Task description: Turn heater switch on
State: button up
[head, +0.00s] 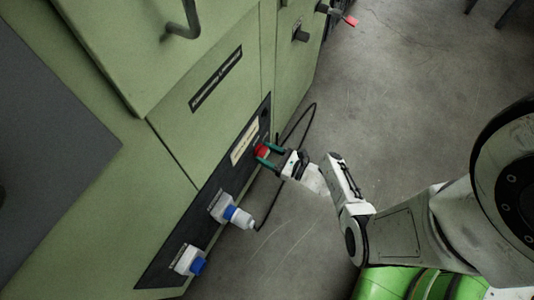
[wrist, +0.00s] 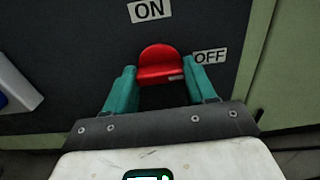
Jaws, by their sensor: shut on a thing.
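The heater switch is a red knob (head: 261,151) on the dark panel strip of the green cabinet. In the wrist view the red knob (wrist: 160,60) sits below an ON label (wrist: 149,10) and to the left of an OFF label (wrist: 210,56). A small pale mark shows at its lower right edge. My gripper (wrist: 158,72) has its two teal fingers on either side of the knob and is shut on it. The head view also shows my gripper (head: 269,154) at the knob. The knob's underside is hidden.
Two white-and-blue plugs or sockets (head: 231,212) (head: 190,260) sit lower along the same strip. A black cable (head: 283,190) loops beside my gripper. A red-tipped handle (head: 350,20) juts out at the top. The grey floor (head: 400,110) to the right is open.

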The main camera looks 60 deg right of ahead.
jog(key=c, duration=0.3)
jog(key=shift+n, duration=0.4)
jog(key=n+b, duration=0.1)
jog(key=n, duration=0.2)
jog(key=shift+f, duration=0.1)
jog(key=n+b, duration=0.1)
jog(key=n, duration=0.3)
jog(key=shift+n+b, duration=2.8)
jog(key=shift+n, duration=2.1)
jog(key=o, duration=1)
